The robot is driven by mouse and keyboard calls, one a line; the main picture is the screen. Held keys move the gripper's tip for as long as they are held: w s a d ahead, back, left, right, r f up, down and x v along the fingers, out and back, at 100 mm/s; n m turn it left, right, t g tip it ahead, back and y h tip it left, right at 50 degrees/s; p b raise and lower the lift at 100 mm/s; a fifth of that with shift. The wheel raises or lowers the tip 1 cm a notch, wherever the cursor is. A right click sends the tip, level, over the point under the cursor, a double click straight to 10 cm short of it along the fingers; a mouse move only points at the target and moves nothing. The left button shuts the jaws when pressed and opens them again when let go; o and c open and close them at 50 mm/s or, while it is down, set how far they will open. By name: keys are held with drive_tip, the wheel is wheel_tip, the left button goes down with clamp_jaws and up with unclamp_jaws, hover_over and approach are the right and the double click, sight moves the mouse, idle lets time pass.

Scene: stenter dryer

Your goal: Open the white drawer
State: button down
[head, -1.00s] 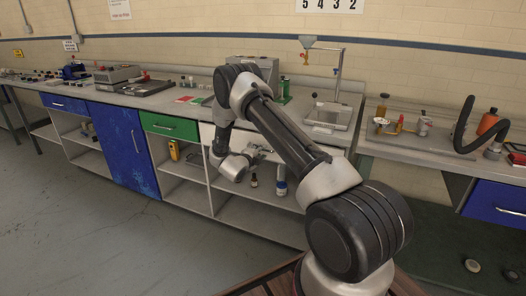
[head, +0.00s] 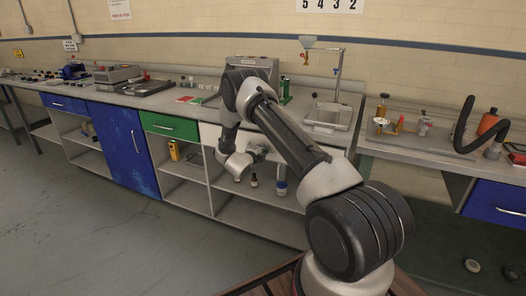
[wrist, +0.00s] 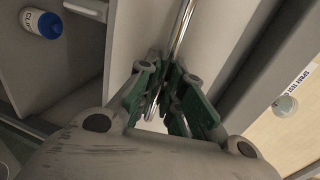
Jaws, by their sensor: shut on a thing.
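The white drawer (head: 206,131) is just right of the green drawer in the head view, with much of its front hidden behind my arm. In the wrist view its pale front (wrist: 135,35) fills the upper middle, with a shiny metal bar handle (wrist: 183,25) running across it. My gripper (wrist: 163,95) has its green-sided fingers on both sides of the handle's near part and is shut on it. In the head view the fingers are largely hidden by my wrist. I cannot tell whether the drawer stands slightly out.
Open shelves below hold several bottles, including a blue-capped one (head: 281,187); a blue-and-white container (wrist: 42,23) shows in the wrist view. The green drawer (head: 170,125) and blue cabinet door (head: 125,148) are to the left. The floor (head: 120,245) in front is clear.

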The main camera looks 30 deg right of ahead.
drive_tip(key=shift+a, duration=0.1)
drive_tip(key=f+v, duration=0.3)
drive_tip(key=v, duration=1.1)
drive_tip(key=a+f+v, duration=0.1)
drive_tip(key=f+v, duration=0.2)
drive_tip(key=v, duration=1.1)
drive_tip(key=shift+s+a, duration=0.15)
drive_tip(key=shift+s, duration=0.35)
drive_tip(key=c, duration=1.5)
unclamp_jaws()
drive_tip(key=v, duration=1.2)
